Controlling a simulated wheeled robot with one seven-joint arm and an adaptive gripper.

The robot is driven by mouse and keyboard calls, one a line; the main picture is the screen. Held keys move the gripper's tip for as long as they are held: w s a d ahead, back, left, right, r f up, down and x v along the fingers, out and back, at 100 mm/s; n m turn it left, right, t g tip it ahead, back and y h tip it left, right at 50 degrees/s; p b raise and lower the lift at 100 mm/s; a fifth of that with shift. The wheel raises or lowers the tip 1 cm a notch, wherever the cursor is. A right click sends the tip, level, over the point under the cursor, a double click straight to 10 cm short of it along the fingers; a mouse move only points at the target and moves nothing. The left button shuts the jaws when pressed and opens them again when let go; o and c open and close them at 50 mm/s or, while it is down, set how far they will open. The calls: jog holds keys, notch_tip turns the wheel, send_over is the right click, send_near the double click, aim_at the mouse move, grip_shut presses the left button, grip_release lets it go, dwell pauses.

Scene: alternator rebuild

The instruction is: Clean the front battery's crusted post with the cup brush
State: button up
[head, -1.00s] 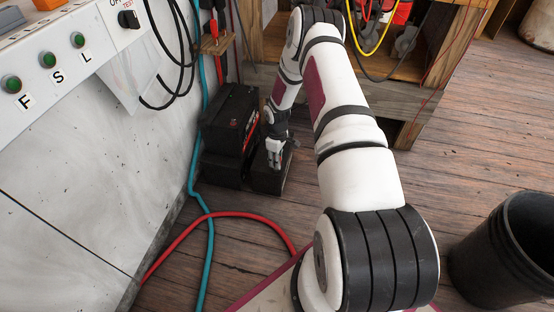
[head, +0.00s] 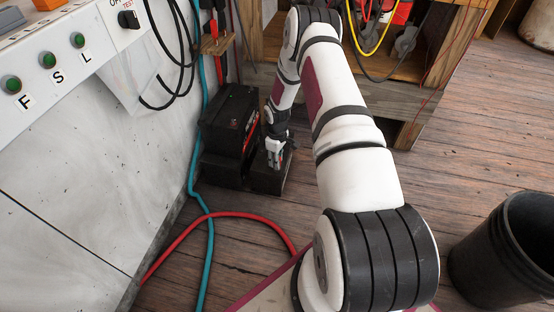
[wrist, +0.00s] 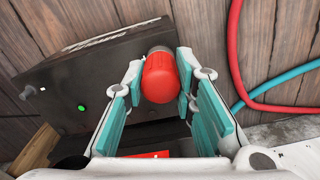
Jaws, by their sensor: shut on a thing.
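The front battery (head: 268,184) is a low black box on the floor; in the wrist view its dark top (wrist: 95,72) shows a green dot and a small pale post (wrist: 28,92) at the left. My gripper (head: 274,164) is low over this battery. In the wrist view my gripper (wrist: 160,88) has its teal-padded fingers on both sides of the red cup brush (wrist: 160,78) and is shut on it. The brush is at the right end of the battery top, with a greyish part at its far side. Whatever post is beneath the brush is hidden, and I cannot tell whether they touch.
A taller black battery (head: 230,115) with a red label stands behind, near the pale cabinet (head: 100,170). Red (head: 235,213) and teal (head: 207,255) hoses run over the floor. A black bucket (head: 508,250) is at right. The wooden floor between is clear.

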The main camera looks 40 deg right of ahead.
jog(key=shift+r, duration=0.1)
jog(key=shift+r+p, duration=2.4)
jog(key=shift+r, duration=1.3)
